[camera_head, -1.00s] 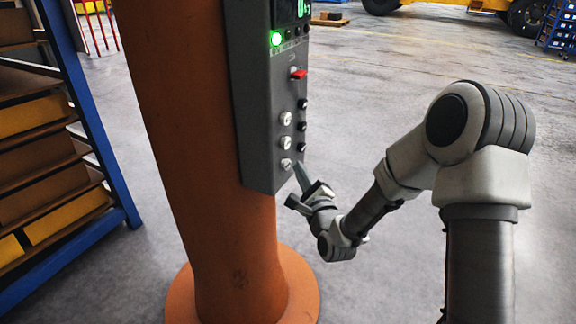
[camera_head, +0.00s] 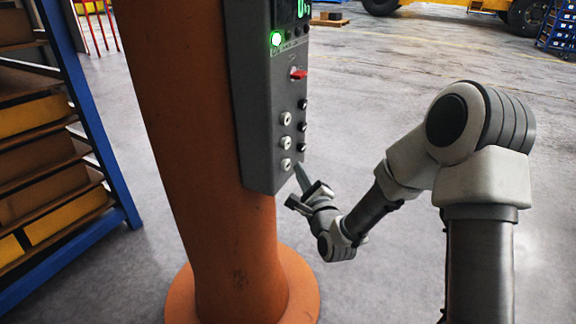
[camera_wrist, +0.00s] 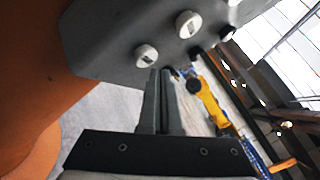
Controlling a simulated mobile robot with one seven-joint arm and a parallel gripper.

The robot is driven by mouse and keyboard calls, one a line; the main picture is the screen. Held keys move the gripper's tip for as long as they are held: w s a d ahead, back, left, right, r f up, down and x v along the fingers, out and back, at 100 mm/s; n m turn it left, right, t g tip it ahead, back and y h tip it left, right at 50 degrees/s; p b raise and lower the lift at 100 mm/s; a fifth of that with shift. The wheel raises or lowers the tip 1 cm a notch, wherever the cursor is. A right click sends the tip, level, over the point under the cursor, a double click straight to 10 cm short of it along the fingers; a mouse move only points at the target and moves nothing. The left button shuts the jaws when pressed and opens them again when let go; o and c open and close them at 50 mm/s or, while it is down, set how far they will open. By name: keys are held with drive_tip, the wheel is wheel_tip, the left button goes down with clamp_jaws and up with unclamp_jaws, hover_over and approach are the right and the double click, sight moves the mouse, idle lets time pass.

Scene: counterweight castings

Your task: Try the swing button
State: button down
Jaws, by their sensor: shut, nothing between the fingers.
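A grey control box (camera_head: 258,110) is fixed to an orange column (camera_head: 190,150). Its face has white buttons in a column: top (camera_head: 286,118), middle (camera_head: 285,142) and bottom (camera_head: 286,164). Black buttons (camera_head: 302,127) sit beside them. Which one is the swing button I cannot read. My gripper (camera_head: 300,170) is shut and empty, its tips near the lower edge of the box, by the bottom white button. In the wrist view the fingertips (camera_wrist: 160,74) are just below the bottom white button (camera_wrist: 146,56); whether they touch the box I cannot tell.
The box also has a lit green lamp (camera_head: 276,39), a red switch (camera_head: 299,74) and a partly cut-off green display. A blue-framed shelf (camera_head: 100,140) with yellow and brown bins stands at left. The floor (camera_head: 400,90) behind my arm is largely clear.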

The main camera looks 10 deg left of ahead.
drive_tip(key=shift+a, duration=0.1)
idle(0.6)
drive_tip(key=shift+w+a+b, duration=0.15)
drive_tip(key=shift+a+b, duration=0.15)
drive_tip(key=shift+w+a, duration=0.15)
drive_tip(key=shift+a, duration=0.35)
idle(1.8)
drive_tip(key=shift+d, duration=0.2)
idle(2.8)
drive_tip(key=shift+s+d+b, duration=0.3)
drive_tip(key=shift+d+b, duration=0.1)
drive_tip(key=shift+d, duration=0.25)
drive_tip(key=shift+s+d, duration=0.3)
drive_tip(key=shift+d, duration=0.5)
drive_tip(key=shift+s+d, duration=0.25)
drive_tip(key=shift+d, duration=0.55)
drive_tip(key=shift+s+d, duration=0.3)
drive_tip(key=shift+d, duration=0.5)
